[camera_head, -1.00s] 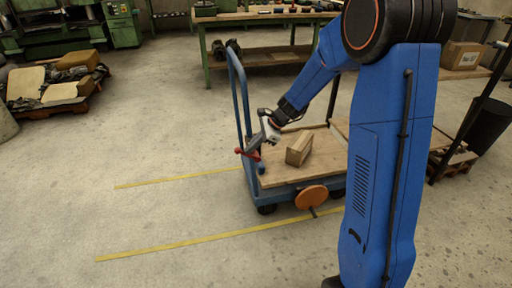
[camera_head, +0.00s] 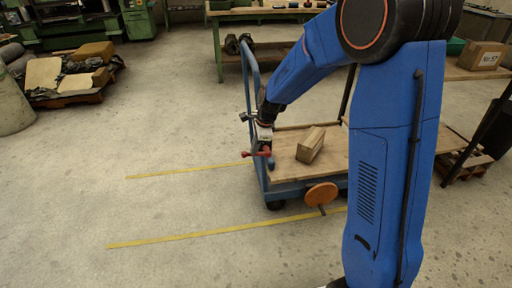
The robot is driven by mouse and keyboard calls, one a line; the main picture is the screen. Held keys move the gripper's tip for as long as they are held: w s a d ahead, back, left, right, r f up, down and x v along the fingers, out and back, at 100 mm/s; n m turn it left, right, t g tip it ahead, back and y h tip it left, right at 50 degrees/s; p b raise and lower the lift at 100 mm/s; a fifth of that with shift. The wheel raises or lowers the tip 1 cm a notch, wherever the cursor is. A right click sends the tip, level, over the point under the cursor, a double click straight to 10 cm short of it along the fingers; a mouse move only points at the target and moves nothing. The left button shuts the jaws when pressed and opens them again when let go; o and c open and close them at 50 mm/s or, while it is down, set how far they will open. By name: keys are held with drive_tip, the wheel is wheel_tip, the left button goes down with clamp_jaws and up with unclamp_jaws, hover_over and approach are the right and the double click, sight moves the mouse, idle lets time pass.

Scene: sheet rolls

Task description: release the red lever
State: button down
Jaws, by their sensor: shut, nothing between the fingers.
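The red lever (camera_head: 248,154) sits at the near left corner of a blue cart (camera_head: 250,95) with a wooden deck. Its red parts show small, partly behind my gripper (camera_head: 266,150). My gripper is shut and empty, pointing down close to the lever at the cart's left end. I cannot tell whether its fingers touch the lever.
A wooden block (camera_head: 310,144) lies on the deck. An orange disc (camera_head: 321,194) stands at the cart's front edge. Yellow floor lines (camera_head: 190,238) run to the left over open floor. A workbench (camera_head: 270,14) stands behind.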

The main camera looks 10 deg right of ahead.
drive_tip(key=shift+a+f, duration=0.35)
drive_tip(key=shift+f, duration=0.05)
drive_tip(key=shift+s+f, duration=0.1)
drive_tip(key=shift+f, duration=0.1)
idle(0.3)
